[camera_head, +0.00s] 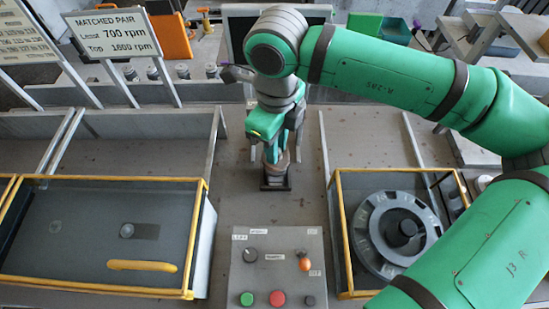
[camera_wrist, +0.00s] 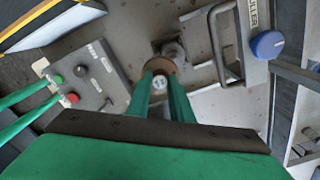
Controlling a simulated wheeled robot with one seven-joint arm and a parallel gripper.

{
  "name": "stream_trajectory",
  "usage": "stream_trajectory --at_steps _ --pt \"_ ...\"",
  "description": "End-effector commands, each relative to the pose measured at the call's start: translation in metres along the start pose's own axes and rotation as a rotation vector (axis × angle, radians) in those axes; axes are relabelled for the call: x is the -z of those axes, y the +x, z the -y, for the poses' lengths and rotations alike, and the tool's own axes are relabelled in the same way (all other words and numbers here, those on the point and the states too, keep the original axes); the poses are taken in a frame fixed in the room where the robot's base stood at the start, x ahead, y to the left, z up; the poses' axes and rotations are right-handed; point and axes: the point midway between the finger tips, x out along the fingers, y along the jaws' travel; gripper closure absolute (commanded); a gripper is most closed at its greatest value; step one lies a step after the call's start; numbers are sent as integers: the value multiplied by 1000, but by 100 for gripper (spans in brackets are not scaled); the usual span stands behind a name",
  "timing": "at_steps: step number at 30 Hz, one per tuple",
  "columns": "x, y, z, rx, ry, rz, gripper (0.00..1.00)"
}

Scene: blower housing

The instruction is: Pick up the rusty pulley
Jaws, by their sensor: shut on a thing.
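The rusty pulley (camera_wrist: 158,66) is a small brown disc with a pale hub, seen at the tips of my green fingers in the wrist view. My gripper (camera_wrist: 160,84) is shut on it, with one finger on each side. In the head view, my gripper (camera_head: 276,158) points down at the middle of the bench. The rusty pulley (camera_head: 277,169) shows there as a small brownish piece under the fingers, partly hidden by them. A dark square base (camera_head: 276,184) is just below it. I cannot tell whether the pulley touches that base.
A control panel (camera_head: 277,266) with green and red buttons stands in front. A yellow-framed case (camera_head: 103,285) is at left. Another yellow-framed enclosure (camera_head: 341,240) at right holds a large grey wheel (camera_head: 370,235). A "MATCHED PAIR" sign (camera_head: 115,33) stands at the back left.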

Motion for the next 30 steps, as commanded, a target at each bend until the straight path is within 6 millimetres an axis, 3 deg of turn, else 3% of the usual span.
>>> stream_trajectory --at_steps 18,30 --pt "26 -12 -44 1 -3 -1 100" --pt "29 -13 -50 1 -2 0 100"
